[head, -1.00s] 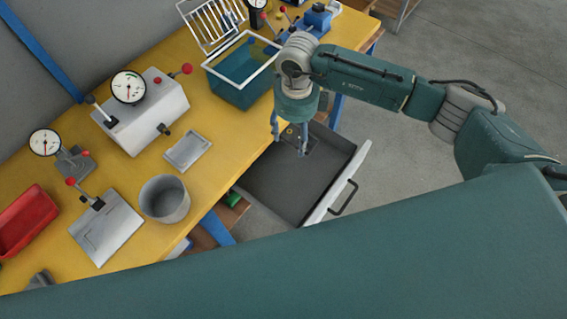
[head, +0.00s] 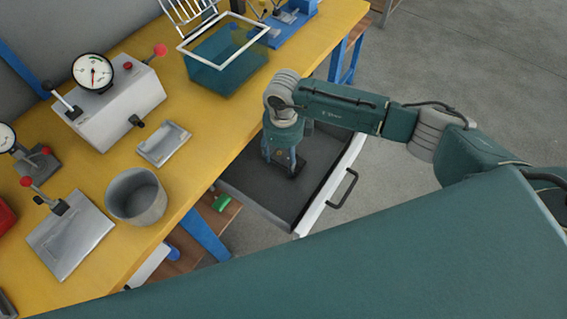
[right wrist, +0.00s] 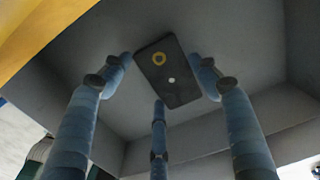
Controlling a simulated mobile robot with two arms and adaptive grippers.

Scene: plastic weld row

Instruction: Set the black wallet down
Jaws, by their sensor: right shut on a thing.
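The black wallet (right wrist: 167,75) is a dark flat rectangle with a yellow ring and a pale dot on it, in the right wrist view. My right gripper (right wrist: 161,72) has its blue fingers around it, shut on it. In the head view my right gripper (head: 282,166) points down inside the open drawer (head: 254,184), and the wallet is a dark patch at the fingertips, partly hidden by them. The wallet is at or close above the drawer's grey floor; I cannot tell if it touches. My left gripper is not in view.
The drawer has a white front with a dark handle (head: 343,189). The yellow workbench (head: 205,140) beside it carries a teal bin (head: 229,68), a grey cup (head: 136,196), a metal tray (head: 164,144) and a dial gauge (head: 93,72). The drawer floor around the gripper looks bare.

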